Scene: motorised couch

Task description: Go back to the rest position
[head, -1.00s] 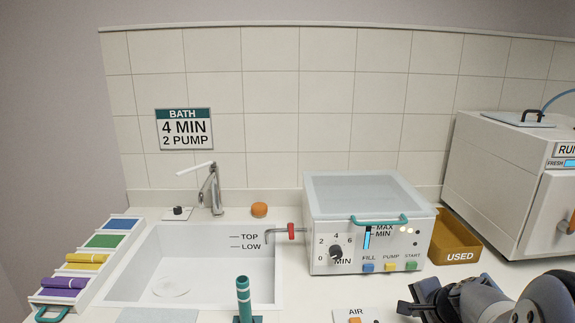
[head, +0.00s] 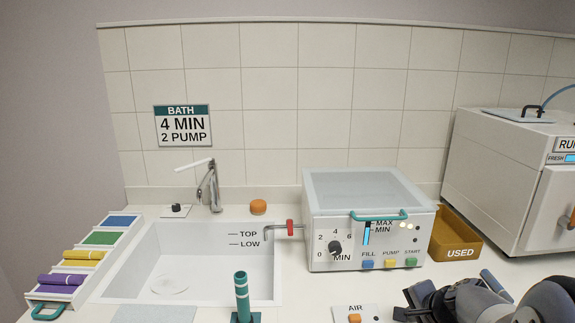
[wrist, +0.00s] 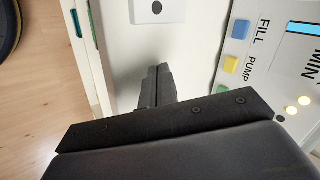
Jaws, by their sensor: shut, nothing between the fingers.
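My gripper (head: 400,313) is at the lower right of the head view, low over the counter in front of the bath unit. In the wrist view my gripper (wrist: 154,84) shows its two dark fingers together, with nothing held between them. The bath unit (head: 330,258) stands on the counter behind my gripper, with a clear lid, a dial and FILL, PUMP and START buttons. In the wrist view its front panel (wrist: 258,72) is to the right of the fingers, apart from them.
A white sink (head: 200,265) with a tap is at the left. A teal post (head: 242,292) stands at the counter's front. An AIR panel (head: 370,318) is left of my gripper. A USED bin (head: 458,240) and a large white machine (head: 505,185) stand to the right.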

